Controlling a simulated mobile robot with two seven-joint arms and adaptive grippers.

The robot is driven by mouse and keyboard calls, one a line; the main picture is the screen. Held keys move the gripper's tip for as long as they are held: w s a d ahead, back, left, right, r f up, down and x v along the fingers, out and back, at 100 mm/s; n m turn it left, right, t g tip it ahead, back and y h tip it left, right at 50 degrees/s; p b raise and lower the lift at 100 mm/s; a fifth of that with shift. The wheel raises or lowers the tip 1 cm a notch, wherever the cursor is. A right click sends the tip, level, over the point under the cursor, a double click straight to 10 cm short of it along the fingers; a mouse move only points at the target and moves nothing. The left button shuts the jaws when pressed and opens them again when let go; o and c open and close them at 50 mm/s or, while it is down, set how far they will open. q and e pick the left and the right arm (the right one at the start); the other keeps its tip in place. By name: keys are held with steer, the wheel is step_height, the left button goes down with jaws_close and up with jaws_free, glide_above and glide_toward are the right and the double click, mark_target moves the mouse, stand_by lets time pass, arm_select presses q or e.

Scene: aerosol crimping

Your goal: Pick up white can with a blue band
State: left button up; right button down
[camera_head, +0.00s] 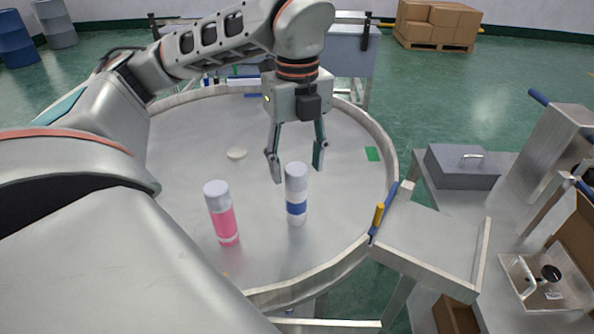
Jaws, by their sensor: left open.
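The white can with a blue band (296,194) stands upright on the round metal table (180,180), right of the table's middle. My left gripper (297,172) points down at the can's top, its two fingers apart on either side in the picture. The left finger looks close to the can's upper left; I cannot tell whether it touches or is behind it. The gripper is open and holds nothing. My right gripper is not in view.
A white can with a pink band (222,213) stands upright to the left of the blue-banded can. A raised rim surrounds the table. A metal tray (432,240) and a grey box (461,167) are at the right.

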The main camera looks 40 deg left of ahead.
mark_target(296, 190)
arm_select(q)
steer(key=shift+s+f, duration=0.15)
steer(key=shift+f, duration=3.35)
steer(key=c, duration=1.3)
